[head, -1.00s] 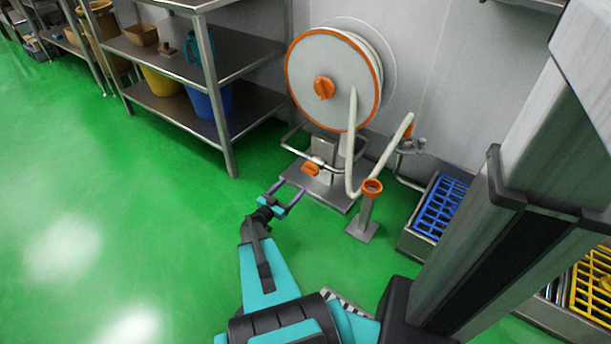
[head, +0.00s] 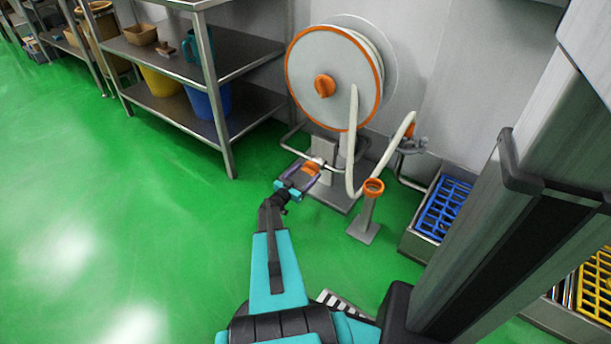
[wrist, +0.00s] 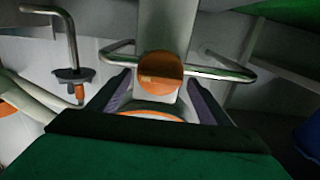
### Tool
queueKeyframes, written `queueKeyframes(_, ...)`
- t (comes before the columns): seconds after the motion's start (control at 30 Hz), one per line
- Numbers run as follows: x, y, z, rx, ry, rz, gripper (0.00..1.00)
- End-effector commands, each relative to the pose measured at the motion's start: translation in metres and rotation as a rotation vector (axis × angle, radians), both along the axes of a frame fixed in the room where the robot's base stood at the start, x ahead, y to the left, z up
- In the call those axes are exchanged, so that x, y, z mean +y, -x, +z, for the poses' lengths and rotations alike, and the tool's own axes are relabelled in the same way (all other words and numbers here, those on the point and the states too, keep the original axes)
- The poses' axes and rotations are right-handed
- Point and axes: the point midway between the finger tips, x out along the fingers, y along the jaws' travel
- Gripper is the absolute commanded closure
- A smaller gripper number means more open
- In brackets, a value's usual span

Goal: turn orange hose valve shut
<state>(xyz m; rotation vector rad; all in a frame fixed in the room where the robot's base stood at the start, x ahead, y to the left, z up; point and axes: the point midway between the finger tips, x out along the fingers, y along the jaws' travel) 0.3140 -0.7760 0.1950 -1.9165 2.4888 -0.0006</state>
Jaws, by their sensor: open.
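The orange hose valve (head: 311,168) sits low on the pipe at the foot of the hose reel, over a grey base plate (head: 335,194). In the wrist view the orange valve knob (wrist: 160,72) is ahead, close to the middle. My gripper (head: 303,175) is at the valve in the head view, with its fingers partly over it. In the wrist view my gripper (wrist: 160,95) is open, one finger to each side of the knob, with gaps between. I cannot tell whether the fingertips reach past the knob.
The hose reel (head: 325,104) with orange rim stands above. A grey post with an orange ring (head: 372,187) stands close right of my gripper. A steel shelf (head: 180,112) is at upper left, a blue crate (head: 445,207) at right. Green floor is free at left.

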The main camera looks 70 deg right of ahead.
Motion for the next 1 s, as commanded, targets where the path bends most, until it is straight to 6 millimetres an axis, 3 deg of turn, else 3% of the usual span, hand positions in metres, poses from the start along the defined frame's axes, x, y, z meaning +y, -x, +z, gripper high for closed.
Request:
queueKeyframes(0.2, -0.0001, 0.0001, 0.0002, 0.000, 0.000, 0.000, 0.28)
queueKeyframes(0.43, 0.0001, 0.0002, 0.0000, 0.000, 0.000, 0.000, 0.64)
queueKeyframes(1.0, 0.0005, 0.0004, -0.0003, -0.129, 0.034, 0.001, 0.64)
